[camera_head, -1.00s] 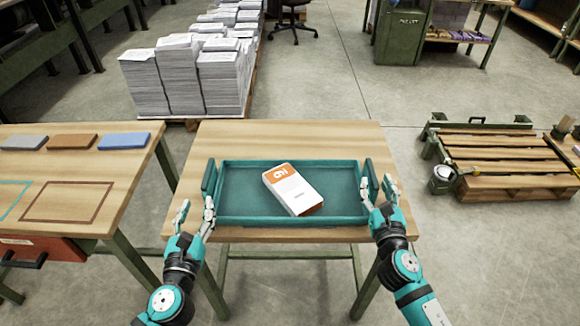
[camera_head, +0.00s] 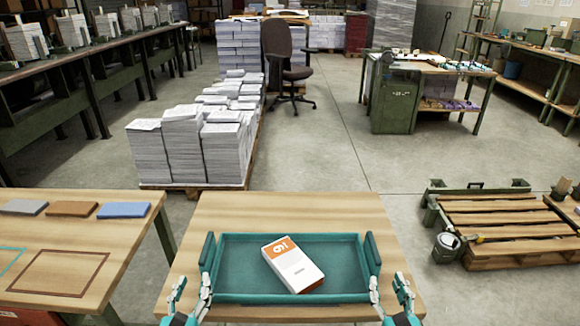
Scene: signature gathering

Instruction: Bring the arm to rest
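My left gripper (camera_head: 188,297) is at the front left corner of the teal tray (camera_head: 232,297), at the bottom of the head view. My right gripper (camera_head: 391,294) is at the tray's front right corner. Both show open fingers and hold nothing that I can see. Whether the fingers touch the tray is not clear. Most of both arms is below the picture's edge. The tray lies on a wooden table (camera_head: 300,210) and holds a white and orange box (camera_head: 293,265), which lies tilted at an angle.
A side table (camera_head: 130,240) at left bears grey, brown and blue blocks (camera_head: 123,210). Paper stacks (camera_head: 200,145) stand on a pallet behind.

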